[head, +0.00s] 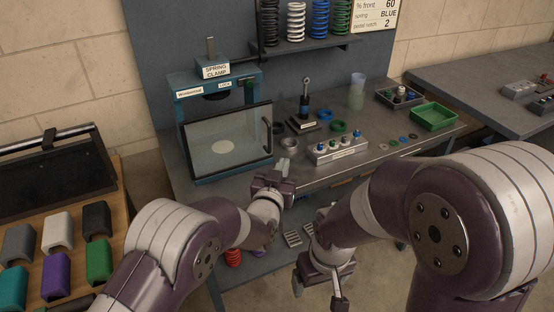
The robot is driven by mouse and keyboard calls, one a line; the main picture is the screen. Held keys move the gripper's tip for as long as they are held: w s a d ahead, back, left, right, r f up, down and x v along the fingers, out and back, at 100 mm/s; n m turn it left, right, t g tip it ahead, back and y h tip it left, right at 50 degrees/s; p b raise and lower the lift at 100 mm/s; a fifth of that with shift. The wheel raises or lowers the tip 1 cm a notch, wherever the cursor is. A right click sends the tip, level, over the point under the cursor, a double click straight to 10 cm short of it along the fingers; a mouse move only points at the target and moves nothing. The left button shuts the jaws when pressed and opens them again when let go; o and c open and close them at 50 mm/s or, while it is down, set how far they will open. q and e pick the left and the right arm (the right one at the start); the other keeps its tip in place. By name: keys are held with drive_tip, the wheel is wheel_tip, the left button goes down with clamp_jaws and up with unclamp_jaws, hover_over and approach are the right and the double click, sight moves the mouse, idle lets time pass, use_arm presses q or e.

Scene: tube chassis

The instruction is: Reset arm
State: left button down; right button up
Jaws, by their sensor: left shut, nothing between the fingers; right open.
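My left arm reaches in from the left. Its gripper (279,171) is shut and empty, in front of the workbench's front edge and below a grey ring in the picture. My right arm comes in from the right and bends down. Its gripper (320,290) is open and empty, pointing down, lower in the picture than the left one and in front of the bench. The two grippers are apart, and I see neither touching anything.
The grey workbench (360,168) holds a spring clamp (217,85) with a clear guard, a small block with knobs (337,150), coloured rings and a green tray (433,116). A wooden board (122,220) with coloured blocks stands left. Springs (320,20) stand on a shelf behind.

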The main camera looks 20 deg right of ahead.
use_arm(q)
drive_tip(key=s+a+f+g+y, duration=0.2)
drive_tip(key=s+f+g, duration=0.3)
drive_tip(key=s+f, duration=0.35)
drive_tip(key=s+a+f+g+y+p, duration=0.1)
drive_tip(key=s+a+f+g+y, duration=0.1)
drive_tip(key=s+a+g, duration=0.3)
drive_tip(key=s+a+r+n+g+y+p, duration=0.1)
drive_tip(key=s+a+r+n+p, duration=0.1)
drive_tip(key=a, duration=0.7)
drive_tip(key=s+a+r+n+g+y+p, duration=0.1)
drive_tip(key=s+a+r, duration=0.4)
drive_tip(key=a, duration=0.5)
drive_tip(key=s+a+r+n+g+y+p, duration=0.1)
drive_tip(key=s+a+r+n+y+p, duration=0.1)
drive_tip(key=s+a, duration=0.5)
drive_tip(key=a+r+y+p, duration=0.1)
drive_tip(key=a+r, duration=0.1)
drive_tip(key=a, duration=0.1)
drive_tip(key=shift+a+n+g, duration=0.2)
drive_tip(key=shift+n+g, duration=0.2)
